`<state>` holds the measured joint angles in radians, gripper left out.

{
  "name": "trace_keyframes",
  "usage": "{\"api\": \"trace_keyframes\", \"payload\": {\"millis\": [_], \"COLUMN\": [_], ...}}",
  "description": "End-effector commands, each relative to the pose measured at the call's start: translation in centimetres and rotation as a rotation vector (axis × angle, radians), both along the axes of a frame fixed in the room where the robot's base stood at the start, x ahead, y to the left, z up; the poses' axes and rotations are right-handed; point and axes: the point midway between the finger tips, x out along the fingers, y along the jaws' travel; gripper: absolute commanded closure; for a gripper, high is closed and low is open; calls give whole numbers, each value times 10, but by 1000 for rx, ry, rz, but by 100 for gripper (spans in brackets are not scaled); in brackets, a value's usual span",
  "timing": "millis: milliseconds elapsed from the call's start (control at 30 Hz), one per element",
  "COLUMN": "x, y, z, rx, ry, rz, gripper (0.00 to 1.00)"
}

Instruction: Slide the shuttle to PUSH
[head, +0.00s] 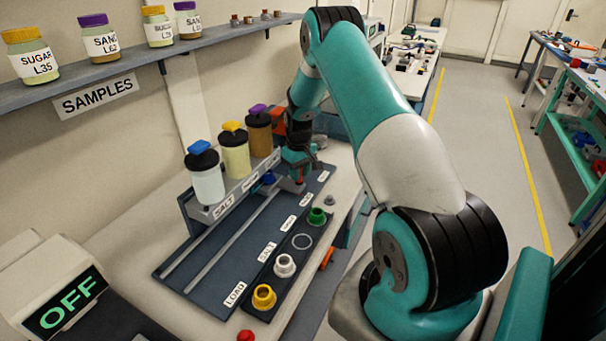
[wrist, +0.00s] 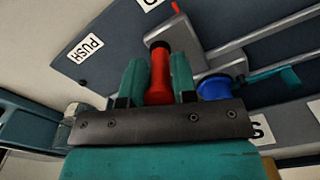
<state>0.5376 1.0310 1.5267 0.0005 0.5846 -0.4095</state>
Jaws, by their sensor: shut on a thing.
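The red upright handle (wrist: 160,76), which looks like the shuttle's grip, stands between the teal fingers of my gripper (wrist: 157,82) in the wrist view. My gripper is shut on it. The PUSH label (wrist: 86,48) lies on the dark plate a short way left of the handle. In the head view my gripper (head: 297,168) is low over the far end of the dark railed plate (head: 215,268). My wrist and fingers hide most of the shuttle there. The LOAD label (head: 235,293) is at the near end.
Two pale rails (head: 235,237) run along the plate. A rack (head: 222,204) with several capped jars stands along its left side. A blue knob (wrist: 214,87) is close to my right finger in the wrist view. A strip with coloured rings (head: 285,265) lies right of the rails.

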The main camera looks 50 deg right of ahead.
Motion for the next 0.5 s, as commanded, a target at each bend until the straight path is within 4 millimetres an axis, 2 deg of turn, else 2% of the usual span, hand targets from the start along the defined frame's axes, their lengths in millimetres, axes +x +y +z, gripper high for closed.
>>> {"api": "trace_keyframes", "payload": {"millis": [167,200,267,500], "x": [0,0,0,0], "y": [0,0,-1,-1], "z": [0,0,1,0], "rx": [0,0,0,0], "ry": [0,-1,-1,-1], "rz": [0,0,0,-1], "gripper": [100,71,58,56]}}
